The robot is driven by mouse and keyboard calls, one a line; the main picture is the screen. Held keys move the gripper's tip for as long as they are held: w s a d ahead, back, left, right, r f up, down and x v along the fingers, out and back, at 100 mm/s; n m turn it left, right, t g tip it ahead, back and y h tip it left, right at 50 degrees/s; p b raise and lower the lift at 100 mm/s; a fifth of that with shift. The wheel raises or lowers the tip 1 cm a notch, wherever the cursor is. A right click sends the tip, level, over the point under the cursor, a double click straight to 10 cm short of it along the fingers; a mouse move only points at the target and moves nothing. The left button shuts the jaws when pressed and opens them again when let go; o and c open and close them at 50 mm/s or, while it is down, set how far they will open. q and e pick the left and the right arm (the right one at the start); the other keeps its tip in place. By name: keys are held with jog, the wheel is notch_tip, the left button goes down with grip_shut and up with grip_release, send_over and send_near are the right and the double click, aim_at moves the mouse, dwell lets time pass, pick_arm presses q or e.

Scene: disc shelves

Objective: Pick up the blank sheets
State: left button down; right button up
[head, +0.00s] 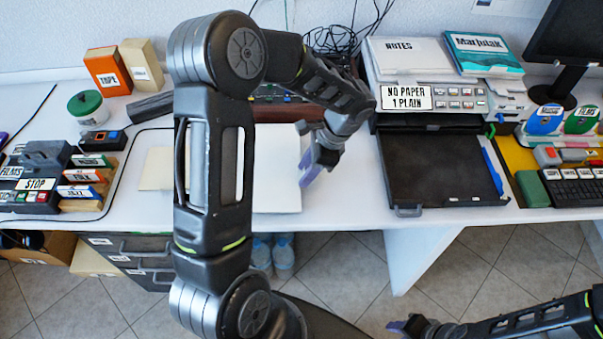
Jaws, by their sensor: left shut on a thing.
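The blank sheets (277,188) lie as a white stack on the desk, partly hidden behind my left arm. My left gripper (312,168), with purple fingertips, is at the right edge of the stack and shut on it. The sheets look flat on the desk. A printer stands to the right; its display (406,97) reads "NO PAPER 1 PLAIN" and its black tray (436,180) is pulled out and empty. My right gripper (400,326) is low in the picture, in front of the desk and away from the sheets; its opening is not clear.
Notes (405,52) and a teal-and-white pack (482,50) lie on the printer. A cream sheet or folder (156,168) shows left of my arm. Labelled boxes (108,72) and a green-lidded jar (87,105) stand at left. Clear desk separates the stack from the tray.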

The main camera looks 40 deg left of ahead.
pick_arm(q)
notch_tip(320, 180, up, 8)
jog(key=shift+f, duration=0.25)
dwell(0.5)
jog(key=w+d, duration=0.5)
jog(key=d, duration=0.7)
jog(key=shift+w+d+f, duration=0.15)
jog(key=shift+w+f, duration=0.05)
jog(key=shift+f, duration=0.2)
